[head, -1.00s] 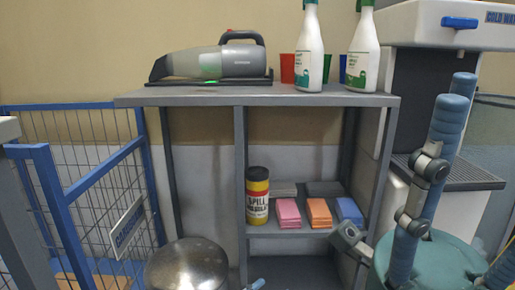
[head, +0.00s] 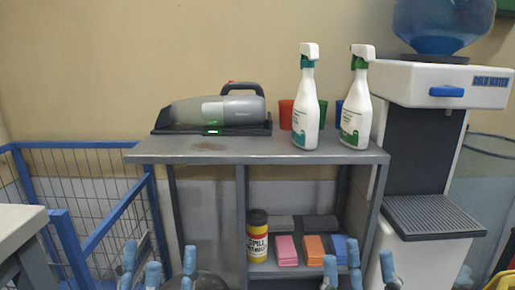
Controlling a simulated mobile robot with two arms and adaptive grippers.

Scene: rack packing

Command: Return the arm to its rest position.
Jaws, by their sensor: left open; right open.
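My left gripper (head: 160,262) shows at the bottom edge, left of centre, with its blue fingertips spread and nothing between them. My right gripper (head: 358,261) shows at the bottom edge, right of centre, also with blue fingertips spread and empty. Both are low in front of the grey shelf rack (head: 210,150), and neither visibly holds anything. The rest of both arms is out of the picture below.
The rack top bears a handheld vacuum (head: 222,111) and two spray bottles (head: 306,105). Its lower shelf holds a yellow-black canister (head: 257,237) and coloured packs (head: 286,250). A blue wire cage (head: 85,145) stands left, a water cooler (head: 425,80) right.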

